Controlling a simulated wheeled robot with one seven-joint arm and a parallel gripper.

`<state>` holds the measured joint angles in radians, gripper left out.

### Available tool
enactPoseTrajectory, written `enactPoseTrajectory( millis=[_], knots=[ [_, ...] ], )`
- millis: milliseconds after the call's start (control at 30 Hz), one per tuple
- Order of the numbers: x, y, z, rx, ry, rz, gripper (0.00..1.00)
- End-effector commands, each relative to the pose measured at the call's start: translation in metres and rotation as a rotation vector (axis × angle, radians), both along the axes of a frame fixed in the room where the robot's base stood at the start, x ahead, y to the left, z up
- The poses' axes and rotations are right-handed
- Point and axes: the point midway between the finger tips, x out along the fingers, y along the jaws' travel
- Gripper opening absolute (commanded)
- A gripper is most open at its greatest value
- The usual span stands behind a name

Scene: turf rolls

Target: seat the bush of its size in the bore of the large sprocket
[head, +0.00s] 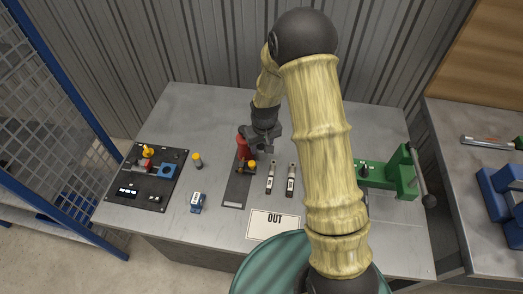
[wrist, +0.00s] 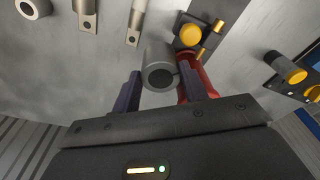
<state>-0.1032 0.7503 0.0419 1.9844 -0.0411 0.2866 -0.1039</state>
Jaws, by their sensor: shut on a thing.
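My gripper (head: 264,143) is over the middle of the table, beside the red fixture. In the wrist view my gripper (wrist: 157,82) is shut on a short grey cylinder with a dark round hole in its end, which looks like a bush (wrist: 158,58). The bush shows between the two dark fingers; I cannot tell whether it touches anything below. A pale ring with a dark hole (wrist: 32,8) lies at the wrist view's top left, cut by the edge. I cannot make out the large sprocket in either view; my arm hides part of the table.
A red fixture with a yellow knob (head: 253,164) stands on a dark strip (head: 235,190). Two metal rods (head: 271,178) lie beside it. The table's back left is clear.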

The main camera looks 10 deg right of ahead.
Motion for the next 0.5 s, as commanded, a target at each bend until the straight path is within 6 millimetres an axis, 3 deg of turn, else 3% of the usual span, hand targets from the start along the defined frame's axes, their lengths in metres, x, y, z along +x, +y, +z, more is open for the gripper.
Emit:
enactPoseTrajectory(
  millis=[200, 500],
  knots=[
    [-0.001, 0.0, -0.029, -0.001, 0.002, 0.0, 0.15],
    [0.0, 0.0, -0.033, 0.0, 0.0, 0.0, 0.15]
  ],
)
